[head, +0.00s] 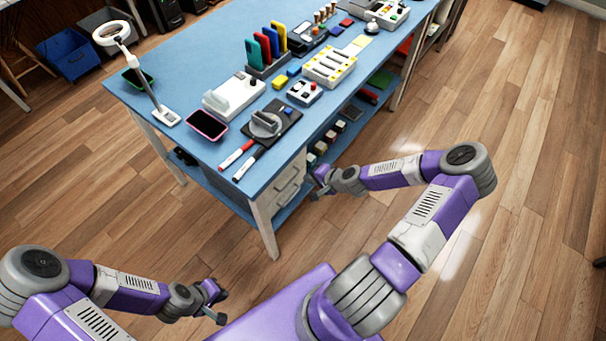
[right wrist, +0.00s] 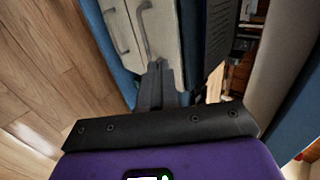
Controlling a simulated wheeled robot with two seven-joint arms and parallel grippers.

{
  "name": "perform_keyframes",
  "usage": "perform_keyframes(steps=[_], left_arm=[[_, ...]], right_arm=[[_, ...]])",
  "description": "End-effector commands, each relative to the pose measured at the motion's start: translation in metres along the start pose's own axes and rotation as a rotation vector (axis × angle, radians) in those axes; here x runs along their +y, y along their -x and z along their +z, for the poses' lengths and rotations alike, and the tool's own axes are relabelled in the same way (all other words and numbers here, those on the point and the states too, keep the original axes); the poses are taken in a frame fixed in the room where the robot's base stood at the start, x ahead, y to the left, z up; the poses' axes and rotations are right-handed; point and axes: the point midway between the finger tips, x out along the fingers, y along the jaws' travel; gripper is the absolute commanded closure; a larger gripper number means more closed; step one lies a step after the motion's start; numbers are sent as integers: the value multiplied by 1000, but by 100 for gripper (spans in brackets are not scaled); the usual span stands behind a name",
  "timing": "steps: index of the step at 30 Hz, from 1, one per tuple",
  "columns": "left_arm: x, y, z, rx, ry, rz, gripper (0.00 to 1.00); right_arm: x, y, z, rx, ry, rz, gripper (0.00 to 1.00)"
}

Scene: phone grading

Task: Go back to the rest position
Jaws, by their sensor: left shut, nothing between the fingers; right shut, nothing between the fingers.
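My left gripper (head: 217,304) is at the lower left of the head view, shut and empty, over the wood floor and clear of the table. My right gripper (head: 319,185) is shut and empty, low beside the front of the blue table (head: 190,70), close to its drawer unit (head: 287,186). In the right wrist view its closed fingers (right wrist: 155,88) point toward the pale drawer fronts (right wrist: 130,35) and their handles. I cannot tell whether the fingertips touch the drawers.
The table top carries a pink-edged phone (head: 207,124), red and black markers (head: 237,154), a ring lamp (head: 112,34) and a rack of colored phones (head: 266,50). A lower shelf (head: 290,208) holds small boxes. The floor (head: 500,130) to the right is open.

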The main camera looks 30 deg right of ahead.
Motion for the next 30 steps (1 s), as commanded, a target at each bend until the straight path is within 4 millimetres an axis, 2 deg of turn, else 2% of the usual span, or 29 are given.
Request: perform_keyframes(steps=[3, 10, 14, 17, 21, 27, 30], left_arm=[[1, 2, 0, -1, 0, 0, 100], [0, 1, 0, -1, 0, 0, 100], [1, 3, 0, -1, 0, 0, 100], [2, 5, 0, -1, 0, 0, 100], [4, 9, 1, -1, 0, 0, 100], [6, 15, 1, -1, 0, 0, 100], [6, 17, 1, -1, 0, 0, 100]], right_arm=[[0, 6, 0, 0, 0, 0, 100], [0, 6, 2, -3, 2, 0, 100], [-3, -2, 22, -47, 31, 14, 100], [-5, -12, 61, -128, 91, 46, 100], [0, -21, 130, -268, 219, 117, 100], [23, -12, 209, -436, 424, 235, 100], [36, -1, 237, -500, 537, 294, 100]])
